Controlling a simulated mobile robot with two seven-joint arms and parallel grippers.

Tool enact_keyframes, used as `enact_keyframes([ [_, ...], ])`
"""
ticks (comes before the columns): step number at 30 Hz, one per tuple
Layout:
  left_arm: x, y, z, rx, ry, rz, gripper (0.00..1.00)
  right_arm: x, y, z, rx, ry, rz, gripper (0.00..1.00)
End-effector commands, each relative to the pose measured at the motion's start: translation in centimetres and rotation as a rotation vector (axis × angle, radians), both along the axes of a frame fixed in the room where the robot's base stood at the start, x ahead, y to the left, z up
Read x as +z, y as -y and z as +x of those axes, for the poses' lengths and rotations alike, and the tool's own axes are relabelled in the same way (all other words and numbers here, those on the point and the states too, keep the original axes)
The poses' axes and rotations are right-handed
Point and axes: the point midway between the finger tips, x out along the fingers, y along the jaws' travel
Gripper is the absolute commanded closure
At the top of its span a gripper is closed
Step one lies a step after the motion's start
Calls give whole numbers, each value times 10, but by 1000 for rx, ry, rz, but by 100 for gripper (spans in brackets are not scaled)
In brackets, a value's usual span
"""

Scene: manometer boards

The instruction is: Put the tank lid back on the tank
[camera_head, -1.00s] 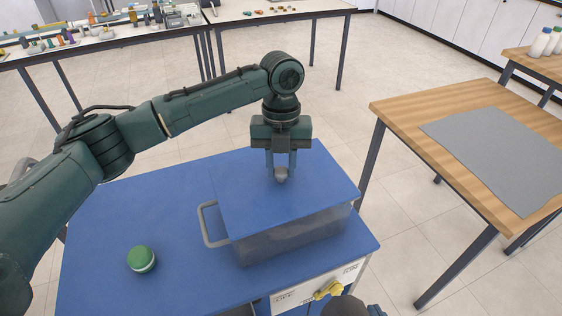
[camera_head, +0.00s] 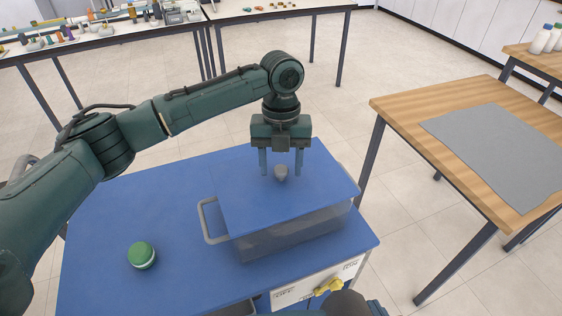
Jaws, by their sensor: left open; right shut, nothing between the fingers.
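The blue tank lid (camera_head: 250,195) lies flat over the top of the clear tank (camera_head: 290,237), covering its opening. A grey knob (camera_head: 281,174) stands up from the lid's middle. My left gripper (camera_head: 281,175) is open above the lid, pointing down, with one finger on each side of the knob and gaps between. The tank stands on the blue bench top (camera_head: 110,210), and a grey handle (camera_head: 207,224) shows at its left end. The lid hides the inside of the tank. My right gripper cannot be made out.
A green-topped round object (camera_head: 141,256) stands on the bench left of the tank. A yellow valve handle (camera_head: 330,287) is on the bench's front panel. A wooden table (camera_head: 390,109) with a grey mat (camera_head: 500,150) stands at right.

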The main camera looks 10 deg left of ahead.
Motion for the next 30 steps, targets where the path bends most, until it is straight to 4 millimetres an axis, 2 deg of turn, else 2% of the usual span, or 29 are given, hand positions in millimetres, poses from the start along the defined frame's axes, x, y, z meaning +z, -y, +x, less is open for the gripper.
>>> enact_keyframes([
  [5,21,0,3,0,4,-2,47,-2,1,0,-1,-2,-1,100],
  [12,76,-1,10,0,5,-2,47,-4,1,0,2,0,-4,100],
  [18,113,-2,14,1,3,0,47,-2,2,0,7,3,-8,100],
  [24,129,-3,15,-1,0,0,47,-1,2,0,9,2,-9,100],
  [30,131,-3,15,-1,-1,0,47,-2,2,0,9,2,-9,100],
])
